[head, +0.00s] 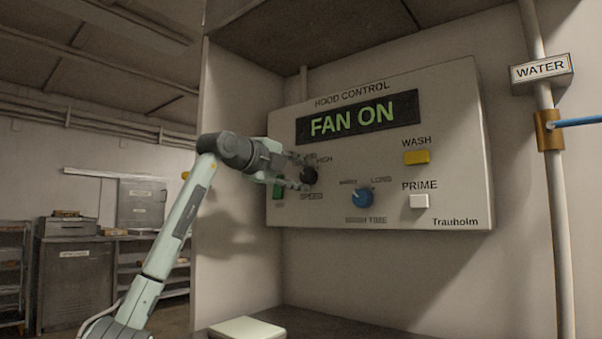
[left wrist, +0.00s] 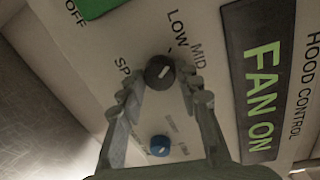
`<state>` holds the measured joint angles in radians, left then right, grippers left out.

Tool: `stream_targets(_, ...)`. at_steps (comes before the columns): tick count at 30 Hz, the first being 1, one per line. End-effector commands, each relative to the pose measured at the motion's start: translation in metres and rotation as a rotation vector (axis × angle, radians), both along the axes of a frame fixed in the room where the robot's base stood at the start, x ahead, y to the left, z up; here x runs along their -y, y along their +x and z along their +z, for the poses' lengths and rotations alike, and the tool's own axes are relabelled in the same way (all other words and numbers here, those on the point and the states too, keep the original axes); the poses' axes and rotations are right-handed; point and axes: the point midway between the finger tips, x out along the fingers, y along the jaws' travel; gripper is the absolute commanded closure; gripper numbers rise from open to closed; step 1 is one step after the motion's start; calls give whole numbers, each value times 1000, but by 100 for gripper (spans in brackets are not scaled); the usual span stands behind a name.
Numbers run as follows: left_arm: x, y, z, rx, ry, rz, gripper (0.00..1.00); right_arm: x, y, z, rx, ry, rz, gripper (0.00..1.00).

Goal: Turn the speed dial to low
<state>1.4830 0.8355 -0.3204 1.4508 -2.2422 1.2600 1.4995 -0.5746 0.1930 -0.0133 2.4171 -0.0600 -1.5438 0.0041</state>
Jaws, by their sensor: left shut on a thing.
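The black speed dial (head: 309,176) is on the left part of the hood control panel (head: 460,150), above the word SPEED. My left gripper (head: 302,173) is at the dial, one finger above and one below, shut on it. In the left wrist view the dial (left wrist: 159,72) is between the fingertips. Its white mark slants toward the upper right there, roughly toward MID and LOW; I cannot tell exactly which it meets. LOW and MID read clearly in that view. In the head view the gripper hides part of the scale. My right gripper is not in view.
The display (head: 358,117) reads FAN ON. A green button (head: 278,190) is just left of the dial, partly hidden. A blue time dial (head: 362,197), yellow WASH button (head: 417,157) and white PRIME button (head: 419,201) are to the right. A water pipe (head: 548,90) stands farther right.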

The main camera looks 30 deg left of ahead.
Motion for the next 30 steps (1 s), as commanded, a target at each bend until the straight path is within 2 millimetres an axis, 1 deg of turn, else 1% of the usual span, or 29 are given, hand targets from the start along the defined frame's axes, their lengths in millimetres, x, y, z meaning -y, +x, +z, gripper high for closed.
stream_targets(6, 0, 0, 0, -9, -113, 0, 95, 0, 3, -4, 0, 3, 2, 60)
stream_targets(12, -1, 0, 0, -13, -169, 0, 95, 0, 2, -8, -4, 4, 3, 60)
stream_targets(28, -1, 0, 0, -14, -189, 0, 95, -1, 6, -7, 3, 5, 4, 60)
stream_targets(29, -1, 0, 0, -14, -188, 0, 63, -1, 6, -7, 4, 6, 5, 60)
stream_targets(30, -1, 0, 0, -14, -188, 0, 58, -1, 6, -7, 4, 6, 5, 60)
